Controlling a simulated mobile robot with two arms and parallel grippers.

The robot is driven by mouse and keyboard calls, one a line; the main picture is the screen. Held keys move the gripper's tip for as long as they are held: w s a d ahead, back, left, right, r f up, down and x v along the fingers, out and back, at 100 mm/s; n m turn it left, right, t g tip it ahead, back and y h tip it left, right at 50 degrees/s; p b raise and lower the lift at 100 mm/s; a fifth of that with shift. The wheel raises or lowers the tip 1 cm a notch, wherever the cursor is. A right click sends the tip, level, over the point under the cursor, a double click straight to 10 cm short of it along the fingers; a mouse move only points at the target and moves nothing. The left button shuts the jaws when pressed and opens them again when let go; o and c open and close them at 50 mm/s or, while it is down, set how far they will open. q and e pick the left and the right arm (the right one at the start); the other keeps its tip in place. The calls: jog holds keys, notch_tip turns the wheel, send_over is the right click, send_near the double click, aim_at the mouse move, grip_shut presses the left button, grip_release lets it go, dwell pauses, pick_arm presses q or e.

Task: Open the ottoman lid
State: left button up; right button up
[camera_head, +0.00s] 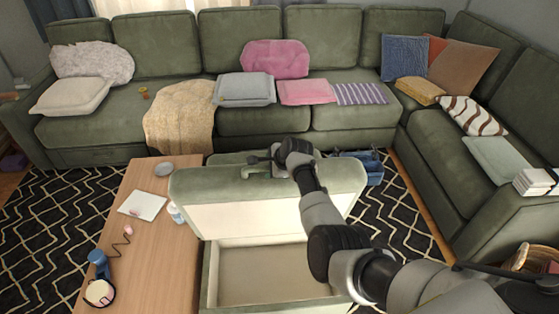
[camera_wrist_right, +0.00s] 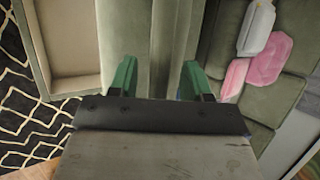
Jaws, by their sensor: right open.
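The green ottoman (camera_head: 260,275) stands in front of the sofa, its pale inside showing. Its lid (camera_head: 215,188) is raised and tilted up at the far side, with the cream underside facing me. My right gripper (camera_head: 258,160) is at the lid's top edge. In the right wrist view, its two green fingers (camera_wrist_right: 157,72) are apart, with the lid (camera_wrist_right: 152,40) between and beyond them; I cannot tell whether they touch it. The open ottoman box (camera_wrist_right: 75,40) shows at the upper left there. My left gripper is out of view.
A blue bin (camera_head: 365,165) is behind the lid's right side. The green sectional (camera_head: 270,125) wraps the back and right.

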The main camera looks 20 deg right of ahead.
jog(key=v, duration=0.9)
jog(key=shift+s+d+r, duration=0.1)
jog(key=shift+r, duration=0.05)
jog(key=s+f+n+g+h, duration=0.1)
jog(key=s+f+n, duration=0.1)
jog(key=s+n, duration=0.35)
jog(key=s+d+f+n+h, duration=0.1)
jog(key=s+f+n, duration=0.15)
jog(key=s, duration=0.55)
jog(key=s+f+n+g+h, duration=0.1)
jog(key=s+f+n, duration=0.2)
jog(key=s, duration=0.3)
jog(key=s+a+r+n+g, duration=0.1)
jog(key=s+a+r+n, duration=0.15)
jog(key=s+n, duration=0.55)
jog(key=s+a+r+n, duration=0.1)
jog(key=s+a+n, duration=0.2)
jog(key=s, duration=0.9)
notch_tip(320, 180, down, 30)
jog(key=s+g+b, duration=0.2)
jog(key=s+d+f+g+b, duration=0.1)
jog(key=s+d+f, duration=0.2)
jog(key=s+f, duration=1.2)
jog(key=shift+f+b, duration=0.3)
